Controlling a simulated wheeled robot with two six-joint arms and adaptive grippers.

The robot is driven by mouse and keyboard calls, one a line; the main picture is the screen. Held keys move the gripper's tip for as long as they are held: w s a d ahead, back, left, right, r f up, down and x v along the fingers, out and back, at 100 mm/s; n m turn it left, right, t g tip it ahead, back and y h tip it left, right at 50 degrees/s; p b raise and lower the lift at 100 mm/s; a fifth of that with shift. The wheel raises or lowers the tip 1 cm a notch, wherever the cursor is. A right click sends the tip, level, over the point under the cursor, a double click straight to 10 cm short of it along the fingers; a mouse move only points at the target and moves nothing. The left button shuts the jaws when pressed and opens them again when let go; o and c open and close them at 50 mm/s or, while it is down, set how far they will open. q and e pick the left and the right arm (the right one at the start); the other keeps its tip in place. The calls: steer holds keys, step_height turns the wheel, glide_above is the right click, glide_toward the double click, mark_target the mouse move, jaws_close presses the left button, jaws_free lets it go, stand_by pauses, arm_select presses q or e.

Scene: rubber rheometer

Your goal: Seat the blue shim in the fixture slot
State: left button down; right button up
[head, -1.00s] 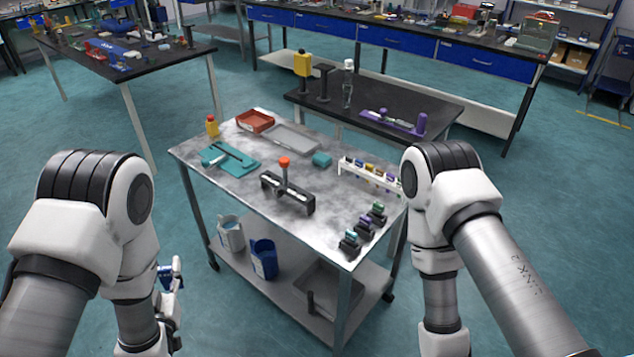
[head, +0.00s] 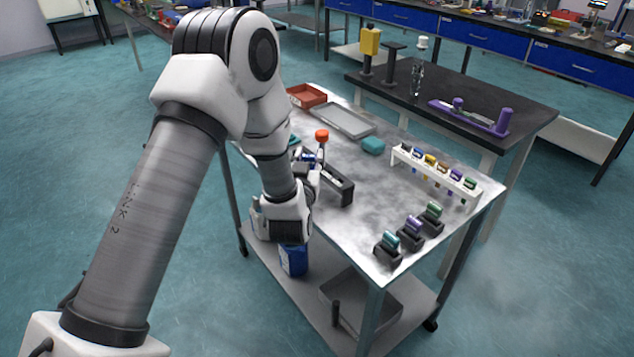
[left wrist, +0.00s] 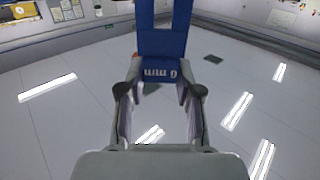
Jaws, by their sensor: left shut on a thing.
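The blue shim (left wrist: 162,50) has a notch at its far end and an upside-down label that seems to read "6 mm". My left gripper (left wrist: 160,78) is shut on its near end in the left wrist view. In the head view my left gripper (head: 309,172) is at the cart's left edge, close beside the black fixture (head: 338,187). An orange-topped post (head: 321,136) stands at the fixture. My arm and gripper hide part of the fixture, and I cannot make out its slot. My right gripper is not in view.
The metal cart top (head: 390,225) has a white rack (head: 433,172) of coloured pieces, several black holders (head: 411,232), a teal block (head: 373,145), a grey tray (head: 343,121) and a red tray (head: 306,95). Bare surface lies right of the fixture.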

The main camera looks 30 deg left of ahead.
arm_select(q)
step_height(320, 180, down, 6)
steer(key=shift+w+r, duration=0.1)
steer(key=shift+w, duration=0.05)
steer(key=shift+f, duration=0.2)
steer(key=c, duration=1.1)
jaws_free()
steer(key=shift+r, duration=0.1)
